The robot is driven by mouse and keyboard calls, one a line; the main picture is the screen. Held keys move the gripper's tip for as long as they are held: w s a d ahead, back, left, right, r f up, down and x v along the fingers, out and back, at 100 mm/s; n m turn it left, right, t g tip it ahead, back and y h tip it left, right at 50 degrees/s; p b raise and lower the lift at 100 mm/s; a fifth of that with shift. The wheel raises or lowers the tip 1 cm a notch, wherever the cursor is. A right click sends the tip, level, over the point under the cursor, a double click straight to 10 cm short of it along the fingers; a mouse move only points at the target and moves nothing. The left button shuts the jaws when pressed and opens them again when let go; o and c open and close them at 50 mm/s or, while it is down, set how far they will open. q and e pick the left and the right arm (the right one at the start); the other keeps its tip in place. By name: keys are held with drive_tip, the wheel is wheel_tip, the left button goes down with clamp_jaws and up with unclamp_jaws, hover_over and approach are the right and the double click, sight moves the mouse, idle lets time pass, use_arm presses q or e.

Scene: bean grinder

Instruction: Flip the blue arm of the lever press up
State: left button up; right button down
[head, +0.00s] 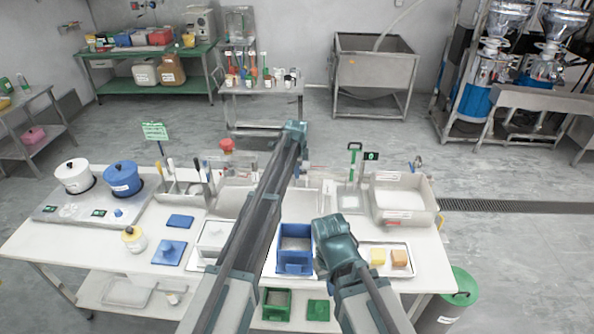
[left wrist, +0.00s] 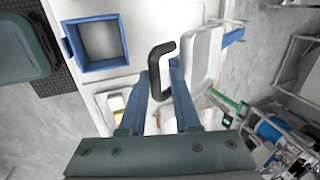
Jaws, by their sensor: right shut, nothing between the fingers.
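My left gripper (head: 296,128) reaches over the far part of the white table. Its two blue fingers (left wrist: 159,68) are apart in the left wrist view. A black looped handle (left wrist: 161,66) shows at and between the fingertips; I cannot tell whether they touch it. Beside it is a pale, dished part (left wrist: 203,58) with a blue piece (left wrist: 233,37) behind it. These look like parts of the lever press, but which is its blue arm is unclear. In the head view my left arm hides most of this spot. My right gripper (head: 335,245) is shut and empty, right of the blue box.
The blue open box (head: 295,230) stands at the table's front. A tray (head: 398,246) with yellow and orange blocks lies right of it. A green-handled device (head: 354,152) and a white basin (head: 401,198) stand at the back right. Pots (head: 122,176) are at the left.

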use_arm(q)
drive_tip(key=shift+r+p, duration=0.65)
drive_tip(key=s+r+p, duration=0.3)
drive_tip(key=s, duration=1)
drive_tip(key=shift+s+d+r, duration=0.15)
drive_tip(key=shift+s, duration=0.15)
drive_tip(key=s+f+n+g+b, duration=0.1)
drive_tip(key=s+f+n+b, duration=0.6)
drive_tip(key=s+f+b, duration=0.4)
drive_tip(key=s+f+n+g+y+b, duration=0.1)
drive_tip(key=s+f+n+b, duration=0.6)
drive_tip(key=s, duration=1.4)
wheel_tip(320, 180, down, 6)
drive_tip(key=g+b, duration=0.1)
drive_tip(key=b, duration=0.4)
drive_tip(key=shift+s+g, duration=0.15)
drive_tip(key=shift+g, duration=0.15)
